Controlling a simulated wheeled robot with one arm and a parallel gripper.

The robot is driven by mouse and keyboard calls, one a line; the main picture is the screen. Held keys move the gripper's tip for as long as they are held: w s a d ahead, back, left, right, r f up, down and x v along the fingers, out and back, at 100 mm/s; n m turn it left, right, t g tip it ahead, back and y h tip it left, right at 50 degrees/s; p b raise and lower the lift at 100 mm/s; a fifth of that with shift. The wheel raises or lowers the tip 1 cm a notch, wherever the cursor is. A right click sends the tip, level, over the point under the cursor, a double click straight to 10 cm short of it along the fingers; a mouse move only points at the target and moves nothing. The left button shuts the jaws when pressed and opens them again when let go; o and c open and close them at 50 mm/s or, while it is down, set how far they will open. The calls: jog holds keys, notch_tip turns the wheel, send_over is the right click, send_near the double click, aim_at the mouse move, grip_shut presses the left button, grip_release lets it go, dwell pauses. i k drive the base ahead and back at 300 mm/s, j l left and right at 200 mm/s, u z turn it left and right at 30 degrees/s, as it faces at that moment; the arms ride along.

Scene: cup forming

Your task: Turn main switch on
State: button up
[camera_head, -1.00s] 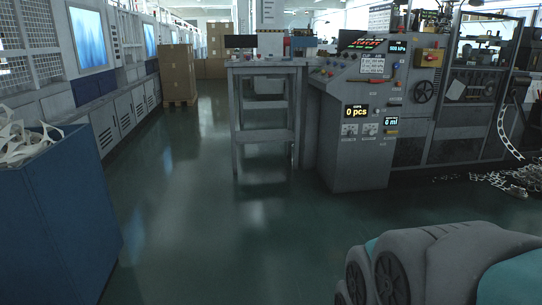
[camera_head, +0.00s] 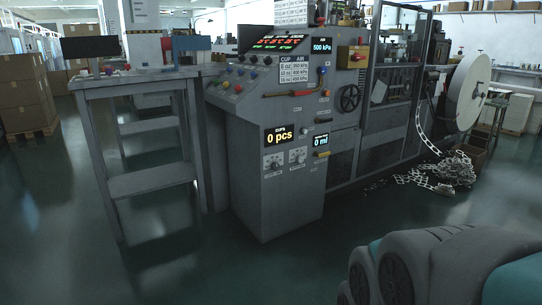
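The cup forming machine (camera_head: 275,190) stands in the middle of the head view, nearer than before. A yellow box with a red knob (camera_head: 353,57), which looks like a main switch, is on its upper right front. I cannot read a label or tell the knob's position. The control panel (camera_head: 236,82) with coloured buttons is on the left slope of the machine. Displays read "0 pcs" (camera_head: 279,137) and "0 ml" (camera_head: 321,141); another reads "500 kPa" (camera_head: 321,46). My gripper is not in view; only a grey and teal part of my arm shows at the lower right.
A grey metal table (camera_head: 150,183) stands against the machine's left side. Cardboard boxes (camera_head: 25,108) are at the far left. A paper reel (camera_head: 467,92) and a heap of scrap strip (camera_head: 452,170) are at the right. The floor in front is clear.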

aim_at(355, 57)
jog(key=i+l+z, duration=0.2)
jog(key=i+z, duration=0.2)
jog(key=i+l+z, duration=0.1)
jog(key=i+z, duration=0.15)
jog(key=z, duration=0.15)
jog(key=i+z, duration=0.4)
jog(key=i+j+z, duration=0.15)
jog(key=i+z, duration=0.25)
jog(key=k, duration=0.1)
